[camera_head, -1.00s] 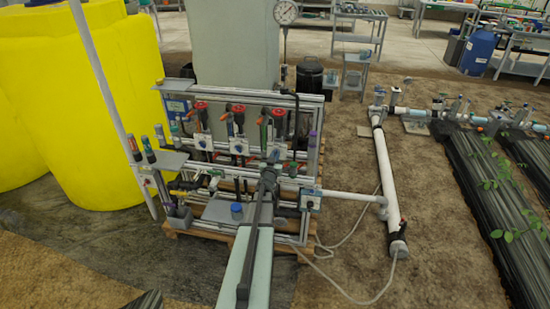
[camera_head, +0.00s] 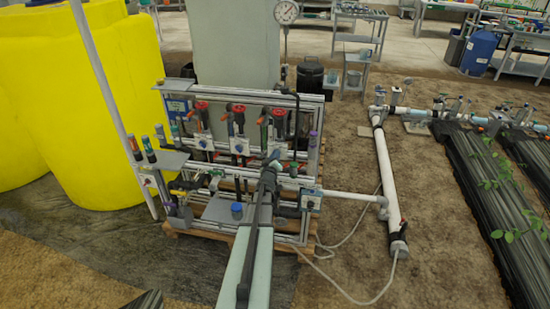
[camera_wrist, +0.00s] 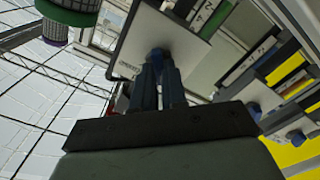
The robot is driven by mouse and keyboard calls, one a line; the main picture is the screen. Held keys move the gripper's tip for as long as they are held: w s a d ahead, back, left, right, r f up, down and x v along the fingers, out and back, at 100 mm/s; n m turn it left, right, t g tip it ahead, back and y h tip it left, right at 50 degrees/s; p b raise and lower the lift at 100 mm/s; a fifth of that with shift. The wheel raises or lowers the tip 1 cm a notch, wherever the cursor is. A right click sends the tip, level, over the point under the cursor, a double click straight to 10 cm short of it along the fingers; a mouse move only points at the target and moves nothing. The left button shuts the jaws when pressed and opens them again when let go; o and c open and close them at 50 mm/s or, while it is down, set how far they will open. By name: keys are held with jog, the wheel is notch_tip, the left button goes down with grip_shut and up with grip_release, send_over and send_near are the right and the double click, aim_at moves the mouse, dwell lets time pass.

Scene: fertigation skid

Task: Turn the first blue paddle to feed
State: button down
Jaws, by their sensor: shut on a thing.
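Three blue paddles on white plates sit in a row across the skid. The left one (camera_head: 201,142) and the middle one (camera_head: 238,147) show in the head view, and the rightmost is mostly hidden behind my gripper (camera_head: 271,163). In the wrist view my gripper (camera_wrist: 160,72) is shut on a blue paddle (camera_wrist: 157,53) in front of a pale plate with a small dark label, too small to read. It is the paddle farthest from the yellow tank. Two more blue paddles show at the right of the wrist view, the nearer one (camera_wrist: 253,109) and a farther one (camera_wrist: 296,137).
Red-handled valves (camera_head: 238,109) stand above the paddles in the metal frame. A capped green and purple cylinder (camera_wrist: 68,12) is close by at the wrist view's upper left. A yellow tank (camera_head: 75,105) stands left, and a white pipe (camera_head: 388,180) lies right.

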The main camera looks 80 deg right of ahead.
jog(key=shift+n, duration=0.5)
jog(key=c, duration=1.2)
grip_release()
jog(key=shift+o, duration=0.2)
jog(key=shift+a, duration=0.1)
jog(key=a, duration=1.3)
jog(key=shift+a, duration=0.3)
jog(key=shift+m, duration=0.3)
